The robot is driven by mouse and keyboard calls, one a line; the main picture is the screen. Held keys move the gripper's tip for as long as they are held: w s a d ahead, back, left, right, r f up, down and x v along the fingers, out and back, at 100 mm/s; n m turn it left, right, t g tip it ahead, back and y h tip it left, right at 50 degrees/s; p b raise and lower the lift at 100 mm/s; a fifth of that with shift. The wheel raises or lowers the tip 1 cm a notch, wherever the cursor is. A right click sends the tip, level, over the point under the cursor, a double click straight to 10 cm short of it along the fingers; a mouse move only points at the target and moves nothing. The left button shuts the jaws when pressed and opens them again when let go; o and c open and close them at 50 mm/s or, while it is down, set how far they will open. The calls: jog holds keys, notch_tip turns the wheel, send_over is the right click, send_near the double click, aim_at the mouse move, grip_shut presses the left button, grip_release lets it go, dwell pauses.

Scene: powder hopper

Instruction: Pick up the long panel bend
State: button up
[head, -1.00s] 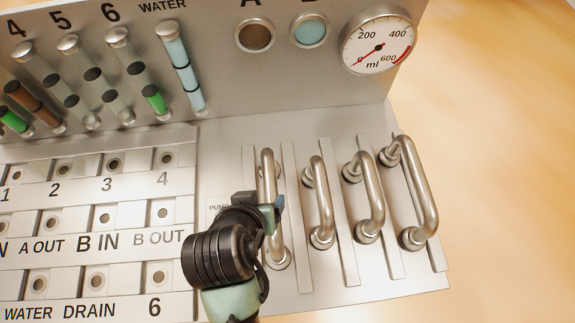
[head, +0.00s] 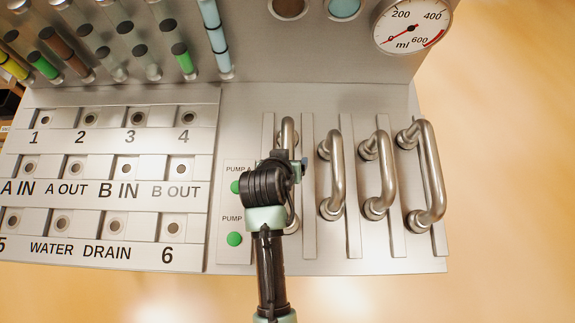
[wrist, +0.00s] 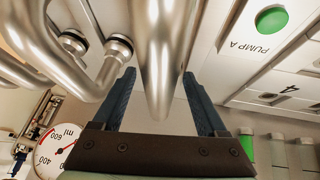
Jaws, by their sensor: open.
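Several U-shaped steel pipe bends stand in a row on the panel's right side. The leftmost bend (head: 288,132) looks long and is partly hidden by my gripper (head: 293,165). The rightmost bend (head: 432,175) also looks long; the second bend (head: 334,175) and third bend (head: 387,175) look shorter. In the wrist view my gripper (wrist: 158,77) is open, with one finger on each side of the leftmost bend's bar (wrist: 158,45). I cannot tell whether either finger touches it.
The pump buttons (head: 234,239) lie just left of my gripper. The port plate (head: 110,145) with labelled holes is further left. The upright back wall with tubes and a round gauge (head: 412,25) stands behind. The neighbouring bend is close on the right.

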jog(key=shift+x, duration=1.2)
grip_shut()
dwell(0.5)
jog(key=shift+w+r, duration=0.1)
jog(key=shift+r, duration=0.05)
